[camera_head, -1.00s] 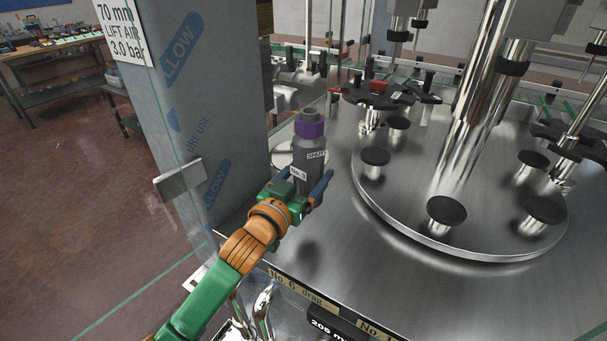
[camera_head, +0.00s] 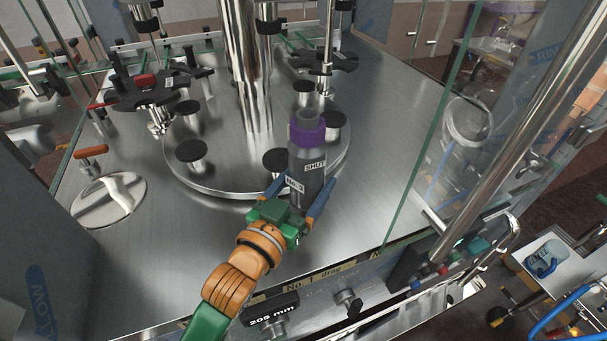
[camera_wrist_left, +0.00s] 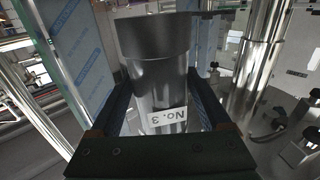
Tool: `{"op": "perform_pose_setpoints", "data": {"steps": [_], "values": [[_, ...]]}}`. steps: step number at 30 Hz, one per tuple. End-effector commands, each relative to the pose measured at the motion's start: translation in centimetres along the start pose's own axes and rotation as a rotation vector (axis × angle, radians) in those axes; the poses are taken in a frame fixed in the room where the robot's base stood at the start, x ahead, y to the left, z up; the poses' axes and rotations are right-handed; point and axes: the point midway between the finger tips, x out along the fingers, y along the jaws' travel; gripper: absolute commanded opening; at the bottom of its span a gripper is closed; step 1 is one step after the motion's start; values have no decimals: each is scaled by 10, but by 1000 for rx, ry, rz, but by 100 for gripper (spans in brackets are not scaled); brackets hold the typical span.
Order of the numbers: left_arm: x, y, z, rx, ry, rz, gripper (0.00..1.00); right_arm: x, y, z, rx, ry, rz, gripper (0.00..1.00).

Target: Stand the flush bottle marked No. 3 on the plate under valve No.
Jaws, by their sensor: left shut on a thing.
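The grey flush bottle (camera_head: 307,165) has a purple collar and labels reading "SHUT" and, blurred here, "No. 3". My left gripper (camera_head: 297,200) is shut on its lower body, with blue fingers on either side, and holds it upright. In the left wrist view the bottle (camera_wrist_left: 155,75) stands between the fingers, and its "No. 3" label is clear. The bottle appears in front of the near edge of the round steel carousel (camera_head: 230,177), which carries several black-topped round plates, such as one at its left front (camera_head: 191,151). The bottle partly covers the plates behind it. No valve number is readable. My right gripper is not in view.
A steel column (camera_head: 245,70) rises from the carousel. A glass panel (camera_head: 425,140) and a slanted steel post (camera_head: 520,120) stand at the right. Bare steel deck (camera_head: 385,125) lies right of the carousel.

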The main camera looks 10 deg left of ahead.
Motion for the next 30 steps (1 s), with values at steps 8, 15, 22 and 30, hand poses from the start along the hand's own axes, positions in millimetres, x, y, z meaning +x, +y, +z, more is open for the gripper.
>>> {"op": "perform_pose_setpoints", "data": {"steps": [8, 15, 22, 30], "values": [[0, 0, -2, 0, 4, 0, 0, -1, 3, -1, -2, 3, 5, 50], [6, -7, 4, 4, 3, -1, 0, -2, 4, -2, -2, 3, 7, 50], [18, -22, 13, 3, 3, -1, 0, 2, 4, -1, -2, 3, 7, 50], [34, -39, 17, 2, 3, 0, 0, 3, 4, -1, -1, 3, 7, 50]]}}
